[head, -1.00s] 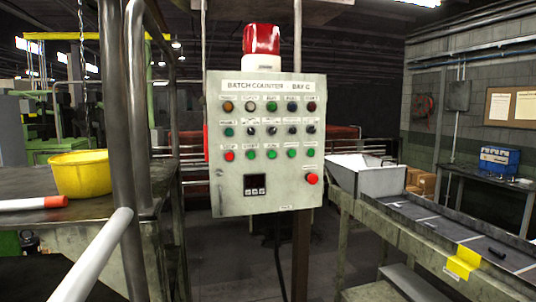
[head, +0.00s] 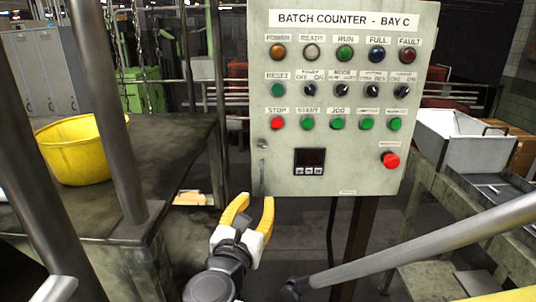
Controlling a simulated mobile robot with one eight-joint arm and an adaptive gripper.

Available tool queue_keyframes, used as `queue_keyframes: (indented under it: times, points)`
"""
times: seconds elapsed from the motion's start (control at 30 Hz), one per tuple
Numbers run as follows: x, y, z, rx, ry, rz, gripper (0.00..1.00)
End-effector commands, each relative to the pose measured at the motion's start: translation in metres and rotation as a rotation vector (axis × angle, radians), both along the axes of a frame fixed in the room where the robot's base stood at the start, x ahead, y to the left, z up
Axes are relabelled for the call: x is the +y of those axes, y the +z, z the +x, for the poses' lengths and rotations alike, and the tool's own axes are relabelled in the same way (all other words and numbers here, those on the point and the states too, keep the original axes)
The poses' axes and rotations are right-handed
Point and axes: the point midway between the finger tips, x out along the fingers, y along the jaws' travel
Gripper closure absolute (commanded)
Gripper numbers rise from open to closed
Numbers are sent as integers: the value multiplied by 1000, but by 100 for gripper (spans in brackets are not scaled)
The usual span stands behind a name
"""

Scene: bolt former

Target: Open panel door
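The panel (head: 348,178) is a pale grey box labelled "BATCH COUNTER - BAY C". Its door faces me and looks shut, with rows of coloured lamps, switches and buttons. A small latch or handle (head: 263,146) shows near its left edge. My gripper (head: 254,204) has yellow fingers and a white and dark body. It is just below the panel's lower left corner in the picture. Its fingers are spread apart with nothing between them. I cannot tell how far it is from the panel in depth.
A yellow bowl (head: 80,152) stands on a dark table (head: 165,150) at the left. Dark metal posts (head: 120,130) rise in front of that table. A white bin (head: 465,145) and a conveyor frame are at the right. A grey rail (head: 420,240) crosses the lower right.

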Motion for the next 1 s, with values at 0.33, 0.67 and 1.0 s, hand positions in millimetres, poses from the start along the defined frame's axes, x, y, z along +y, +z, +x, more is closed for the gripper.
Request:
queue_keyframes:
  times: [0.33, 0.67, 1.0]
  points:
    - [-2, 3, 41, -16, 9, -60, 70]
    - [-14, 3, 95, -16, 12, -57, 70]
    - [-16, 4, 104, -15, 14, -57, 70]
